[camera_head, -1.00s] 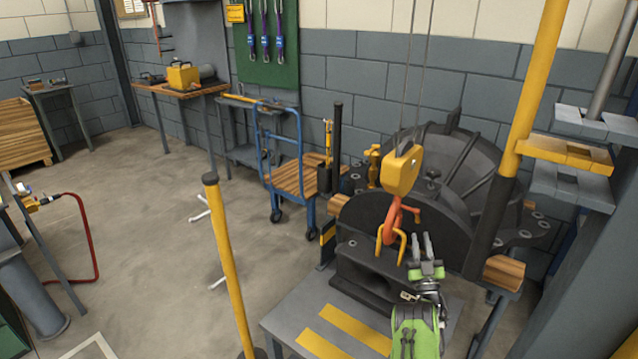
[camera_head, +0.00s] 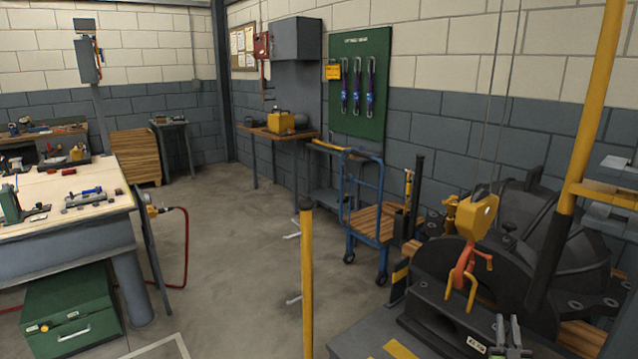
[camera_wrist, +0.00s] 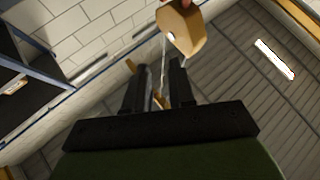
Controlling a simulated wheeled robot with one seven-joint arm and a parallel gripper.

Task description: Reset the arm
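My gripper (camera_head: 508,332) is at the lower right of the head view, beside the dark casing (camera_head: 440,305) and below the orange hook (camera_head: 465,268). In the wrist view its two dark fingers (camera_wrist: 158,85) stand apart with nothing clearly held between them. Thin lines and a small yellow piece show behind the gap. The hook hangs from a yellow hoist block (camera_head: 477,212), which also shows at the top of the wrist view (camera_wrist: 180,28). My wrist camera looks upward at the ceiling. Most of my arm is out of the head view.
A yellow post (camera_head: 307,275) stands left of the casing, and a thicker yellow and black post (camera_head: 590,120) stands right. A blue cart (camera_head: 352,205) is behind. A workbench (camera_head: 65,230) and green toolbox (camera_head: 70,310) are at left. The middle floor is clear.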

